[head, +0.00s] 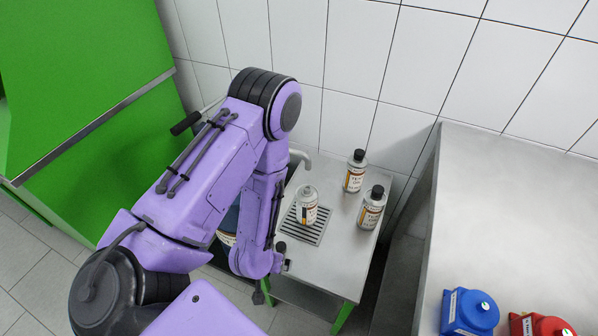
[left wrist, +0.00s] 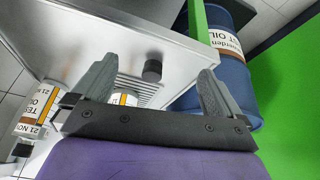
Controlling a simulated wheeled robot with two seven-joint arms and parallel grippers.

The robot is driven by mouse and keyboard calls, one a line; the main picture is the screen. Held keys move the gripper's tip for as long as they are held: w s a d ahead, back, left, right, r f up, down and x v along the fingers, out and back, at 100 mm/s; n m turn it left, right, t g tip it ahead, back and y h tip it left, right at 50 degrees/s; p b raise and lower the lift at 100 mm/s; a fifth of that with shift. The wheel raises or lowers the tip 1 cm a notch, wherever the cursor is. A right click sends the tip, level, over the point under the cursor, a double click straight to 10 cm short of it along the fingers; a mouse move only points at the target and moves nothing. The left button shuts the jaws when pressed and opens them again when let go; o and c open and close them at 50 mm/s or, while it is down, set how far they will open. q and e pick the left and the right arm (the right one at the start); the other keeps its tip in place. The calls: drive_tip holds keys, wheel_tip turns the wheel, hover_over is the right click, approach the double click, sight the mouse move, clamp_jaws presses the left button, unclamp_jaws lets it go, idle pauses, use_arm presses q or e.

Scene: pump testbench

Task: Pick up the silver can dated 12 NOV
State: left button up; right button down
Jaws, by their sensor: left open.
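Three silver cans with white and orange labels show in the head view. One with a pale cap (head: 307,207) stands on a drain grate; a black-capped can (head: 354,174) stands behind it and another black-capped can (head: 371,210) to its right. Their dates are too small to read there. In the left wrist view, a can at the left (left wrist: 38,105) reads 21 NOV. Another can (left wrist: 128,98) shows partly between the fingers, mostly hidden behind the gripper body. My left gripper (left wrist: 157,67) is open with nothing held. My right gripper is not in view.
The cans stand on a steel table (head: 337,262) with a drain grate (head: 315,232). A blue oil drum (left wrist: 228,65) is beside the table. A tiled wall is behind.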

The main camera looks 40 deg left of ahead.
use_arm(q)
drive_tip(key=w+r+m+t+h, duration=0.15)
drive_tip(key=w+r+m, duration=0.25)
drive_tip(key=w+r, duration=0.55)
drive_tip(key=m+h, duration=0.1)
drive_tip(key=m, duration=0.2)
approach(304, 194)
wheel_tip(304, 194, down, 2)
drive_tip(key=p+x, duration=0.1)
drive_tip(key=x, duration=1)
drive_tip(key=shift+w+d+r+p, duration=0.15)
drive_tip(key=shift+w+r+p, duration=0.1)
drive_tip(key=shift+w+p, duration=0.1)
drive_tip(key=shift+r, duration=0.1)
drive_tip(key=c, duration=1.7)
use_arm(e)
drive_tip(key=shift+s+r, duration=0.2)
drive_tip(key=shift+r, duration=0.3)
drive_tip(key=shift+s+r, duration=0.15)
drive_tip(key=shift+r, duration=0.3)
use_arm(q)
drive_tip(key=shift+r, duration=0.1)
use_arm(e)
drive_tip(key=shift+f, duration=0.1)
